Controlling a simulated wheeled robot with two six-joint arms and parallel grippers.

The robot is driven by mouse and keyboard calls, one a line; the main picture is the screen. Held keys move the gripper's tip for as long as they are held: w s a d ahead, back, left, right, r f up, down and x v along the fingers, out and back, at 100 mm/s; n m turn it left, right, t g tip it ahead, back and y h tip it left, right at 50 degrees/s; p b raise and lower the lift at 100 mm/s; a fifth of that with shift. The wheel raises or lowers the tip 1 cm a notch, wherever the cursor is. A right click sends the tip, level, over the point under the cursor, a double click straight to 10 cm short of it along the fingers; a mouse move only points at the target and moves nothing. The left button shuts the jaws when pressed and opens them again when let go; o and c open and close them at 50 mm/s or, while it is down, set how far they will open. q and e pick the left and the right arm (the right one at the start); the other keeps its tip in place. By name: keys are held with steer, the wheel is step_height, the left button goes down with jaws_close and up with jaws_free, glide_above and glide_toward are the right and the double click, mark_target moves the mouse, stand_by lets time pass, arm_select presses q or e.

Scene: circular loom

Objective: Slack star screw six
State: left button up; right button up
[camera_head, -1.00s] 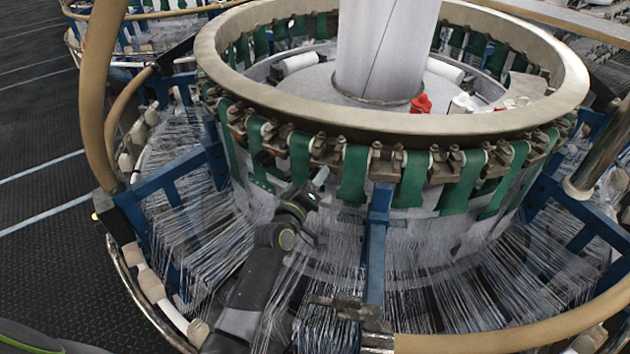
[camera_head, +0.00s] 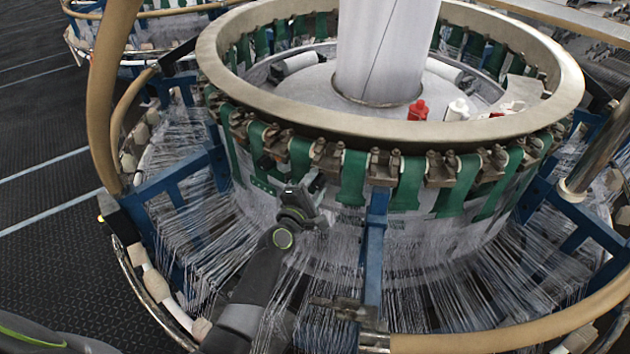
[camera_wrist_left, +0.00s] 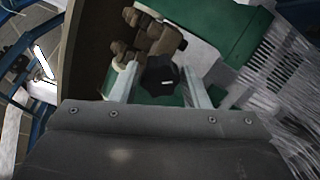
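The black star-shaped screw (camera_wrist_left: 160,78) shows in the left wrist view below a brown clamp block (camera_wrist_left: 150,35), against green band. My left gripper (camera_head: 314,184) is at the green-banded ring of the loom in the head view. In the left wrist view its two pale fingers (camera_wrist_left: 162,84) stand apart, one on each side of the screw. I cannot tell whether they touch it. In the head view the gripper hides this screw. Another dark knob (camera_head: 265,162) shows left of the gripper; which number any screw has cannot be read. My right gripper is not in view.
The loom's big metal rim (camera_head: 350,122) stands above the row of clamps. A blue upright bar (camera_head: 375,250) is close right of my left arm. Fine white threads (camera_head: 440,290) spread around below. A tan hoop (camera_head: 500,338) crosses the front.

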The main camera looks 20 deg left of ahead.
arm_select(q)
steer(key=shift+o, duration=1)
steer(key=s+a, duration=0.1)
steer(key=s, duration=0.6)
steer(key=shift+a, duration=0.1)
